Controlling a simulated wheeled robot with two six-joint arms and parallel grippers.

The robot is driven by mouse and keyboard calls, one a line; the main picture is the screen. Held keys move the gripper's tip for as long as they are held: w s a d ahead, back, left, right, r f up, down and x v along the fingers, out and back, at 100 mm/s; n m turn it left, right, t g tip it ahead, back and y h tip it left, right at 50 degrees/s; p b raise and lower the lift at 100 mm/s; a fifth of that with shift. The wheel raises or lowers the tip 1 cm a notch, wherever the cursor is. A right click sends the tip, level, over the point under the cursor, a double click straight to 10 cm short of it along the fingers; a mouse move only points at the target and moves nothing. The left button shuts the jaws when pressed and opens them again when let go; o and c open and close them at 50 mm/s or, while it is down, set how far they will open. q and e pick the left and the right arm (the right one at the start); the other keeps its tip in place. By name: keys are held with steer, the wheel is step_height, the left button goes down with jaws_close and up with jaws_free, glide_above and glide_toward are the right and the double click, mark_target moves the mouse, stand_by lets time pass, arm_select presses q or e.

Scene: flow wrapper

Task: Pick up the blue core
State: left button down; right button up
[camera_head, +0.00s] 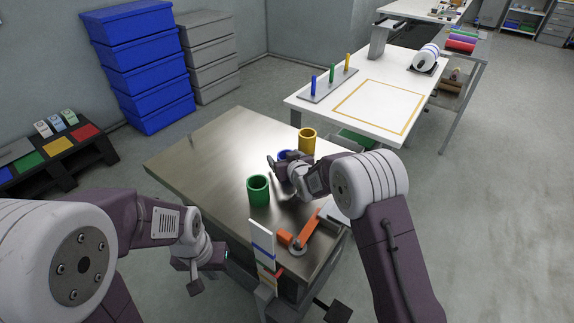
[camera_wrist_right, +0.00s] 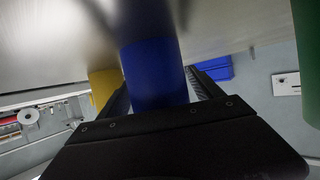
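The blue core (camera_head: 284,155) stands on the metal table, partly hidden behind my right gripper (camera_head: 279,163). In the right wrist view the blue core (camera_wrist_right: 153,75) is between the two fingers of my right gripper (camera_wrist_right: 160,92), close to the palm. One finger runs along each side of it. I cannot tell whether both fingers press on it. My left gripper (camera_head: 207,271) hangs in front of the table's near left edge, away from the core. Its fingers are apart and it looks empty.
A green core (camera_head: 258,191) stands left of my right gripper, and a yellow core (camera_head: 307,142) stands behind it. An orange crank (camera_head: 307,232) and a white upright panel (camera_head: 262,245) are at the table's near edge. The left part of the metal table (camera_head: 205,155) is clear.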

steer(key=c, duration=1.3)
steer(key=shift+r, duration=0.45)
steer(key=r, duration=0.2)
steer(key=d+r+p, duration=0.1)
steer(key=r, duration=0.1)
steer(key=shift+d+p, duration=0.1)
steer(key=shift+p, duration=0.2)
steer(key=d+r+p, duration=0.3)
steer(key=d+r, duration=0.3)
steer(key=d, duration=0.4)
steer(key=shift+s+d, duration=0.2)
steer(key=shift+s, duration=0.15)
